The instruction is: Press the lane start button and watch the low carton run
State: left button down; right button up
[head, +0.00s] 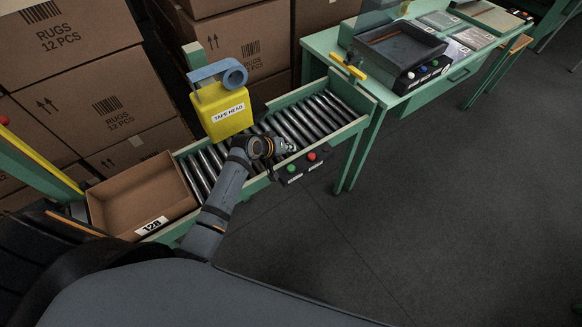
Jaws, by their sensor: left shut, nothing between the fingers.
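The low carton (143,194), open-topped and brown with a "128" label, sits at the left end of the roller lane (317,116). A black button box (300,167) is fixed to the lane's front side, with a green button (291,168) and a red button (311,157). Which one starts the lane cannot be read from the small labels. My left gripper (287,147) is shut and empty, just above and behind the green button, apart from it as far as I can tell. The yellow tape head (222,112) with a blue tape roll stands over the lane. My right gripper is out of view.
Stacked rug cartons (108,105) stand behind the lane. A green table (395,97) with a dark tray (398,50) and a control box stands at the lane's right end. The dark floor (400,220) at the front right is clear.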

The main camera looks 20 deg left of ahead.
pick_arm(q)
jog(key=b, duration=0.8)
send_over(289, 169)
notch_tip(289, 169, down, 7)
jog(key=shift+f, duration=0.1)
jog(key=shift+f+b, duration=0.3)
jog(key=shift+f, duration=0.55)
jog(key=shift+f, duration=0.4)
